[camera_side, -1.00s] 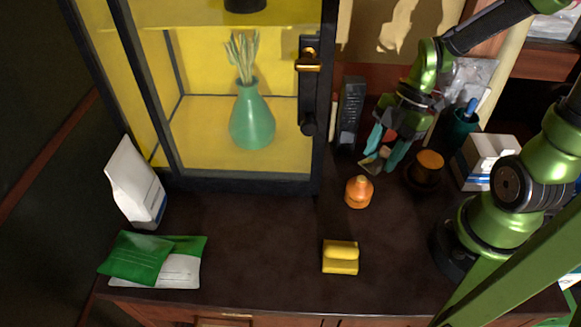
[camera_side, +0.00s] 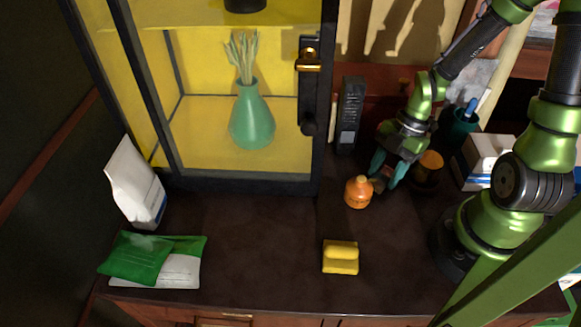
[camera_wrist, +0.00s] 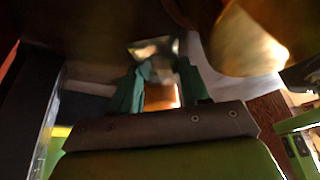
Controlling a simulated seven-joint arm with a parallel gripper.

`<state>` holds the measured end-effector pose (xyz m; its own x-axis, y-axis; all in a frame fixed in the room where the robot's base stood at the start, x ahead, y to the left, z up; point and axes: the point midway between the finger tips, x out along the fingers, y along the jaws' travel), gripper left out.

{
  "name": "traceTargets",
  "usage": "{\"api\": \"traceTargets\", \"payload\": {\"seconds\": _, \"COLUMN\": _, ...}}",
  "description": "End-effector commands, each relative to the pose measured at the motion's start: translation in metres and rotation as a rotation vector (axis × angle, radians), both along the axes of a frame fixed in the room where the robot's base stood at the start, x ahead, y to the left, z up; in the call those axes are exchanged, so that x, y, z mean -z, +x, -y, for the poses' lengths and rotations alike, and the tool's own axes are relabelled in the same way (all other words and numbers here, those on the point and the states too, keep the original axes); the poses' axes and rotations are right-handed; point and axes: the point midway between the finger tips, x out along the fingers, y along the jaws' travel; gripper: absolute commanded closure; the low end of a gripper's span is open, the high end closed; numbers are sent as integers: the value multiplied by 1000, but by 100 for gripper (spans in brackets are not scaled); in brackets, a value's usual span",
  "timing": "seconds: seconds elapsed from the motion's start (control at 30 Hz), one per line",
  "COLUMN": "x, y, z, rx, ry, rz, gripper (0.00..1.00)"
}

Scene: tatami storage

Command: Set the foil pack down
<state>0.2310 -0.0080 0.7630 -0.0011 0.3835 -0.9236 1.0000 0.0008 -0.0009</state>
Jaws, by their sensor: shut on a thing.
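My gripper (camera_side: 384,178) has its teal fingers pointing down, low over the dark counter, between the orange bottle and the orange-topped dark pot. It is shut on the foil pack (camera_side: 378,185), a small piece at the fingertips, mostly hidden by the fingers in the side view. In the wrist view the foil pack (camera_wrist: 155,48) shows as a shiny, silvery-gold patch at the tips of the two teal fingers (camera_wrist: 158,80). I cannot tell whether the pack touches the counter.
The orange bottle (camera_side: 358,192) stands just left of my gripper; the dark pot (camera_side: 425,180) is close on its right. A black device (camera_side: 349,115) stands behind. A yellow block (camera_side: 340,257) lies in front. Green packets (camera_side: 135,258) lie far left. The middle-left counter is clear.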

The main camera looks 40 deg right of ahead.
Motion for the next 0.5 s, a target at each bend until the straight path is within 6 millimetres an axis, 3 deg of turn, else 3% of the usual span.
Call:
{"api": "traceTargets", "payload": {"seconds": 0.43, "x": 8, "y": 0, "z": 0, "rx": 1, "ry": 0, "rz": 0, "gripper": 83}}
{"api": "traceTargets", "payload": {"seconds": 0.47, "x": 8, "y": 0, "z": 0, "rx": 1, "ry": -1, "rz": 1, "gripper": 50}}
{"api": "traceTargets", "payload": {"seconds": 0.5, "x": 8, "y": 0, "z": 0, "rx": 1, "ry": -1, "rz": 1, "gripper": 44}}
